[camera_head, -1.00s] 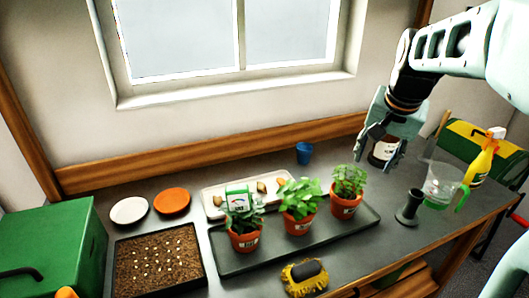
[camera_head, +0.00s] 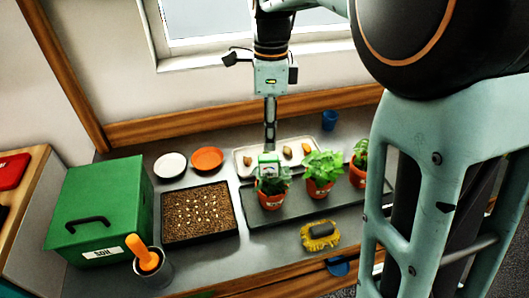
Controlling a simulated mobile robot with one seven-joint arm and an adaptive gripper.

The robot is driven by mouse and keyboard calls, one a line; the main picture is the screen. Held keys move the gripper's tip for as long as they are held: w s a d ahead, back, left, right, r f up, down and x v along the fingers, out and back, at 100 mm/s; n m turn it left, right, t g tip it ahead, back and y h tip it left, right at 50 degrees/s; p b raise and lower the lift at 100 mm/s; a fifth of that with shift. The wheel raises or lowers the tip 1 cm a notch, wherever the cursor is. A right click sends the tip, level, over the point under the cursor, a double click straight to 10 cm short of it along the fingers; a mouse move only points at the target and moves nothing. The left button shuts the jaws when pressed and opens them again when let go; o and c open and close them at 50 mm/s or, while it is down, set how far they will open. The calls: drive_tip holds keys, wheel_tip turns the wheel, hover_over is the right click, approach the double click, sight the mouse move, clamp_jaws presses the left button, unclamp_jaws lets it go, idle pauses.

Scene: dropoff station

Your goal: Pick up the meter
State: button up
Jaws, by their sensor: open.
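The fingers are seen edge-on and line up in one narrow strip. The gripper is open, and I cannot tell whether the fingers are around the meter or touching it.
Several potted plants (camera_head: 320,187) stand on a dark tray (camera_head: 262,219) close in front of the meter. Several brown and tan lumps (camera_head: 287,152) lie on the white tray. A seed tray (camera_head: 228,228), orange saucer (camera_head: 207,158) and green box (camera_head: 99,210) are to the left.

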sight(270, 156)
drive_tip(key=f, duration=0.9)
drive_tip(key=shift+s+d+f, duration=0.1)
drive_tip(key=shift+s+f, duration=0.1)
drive_tip(key=shift+f, duration=0.2)
clamp_jaws()
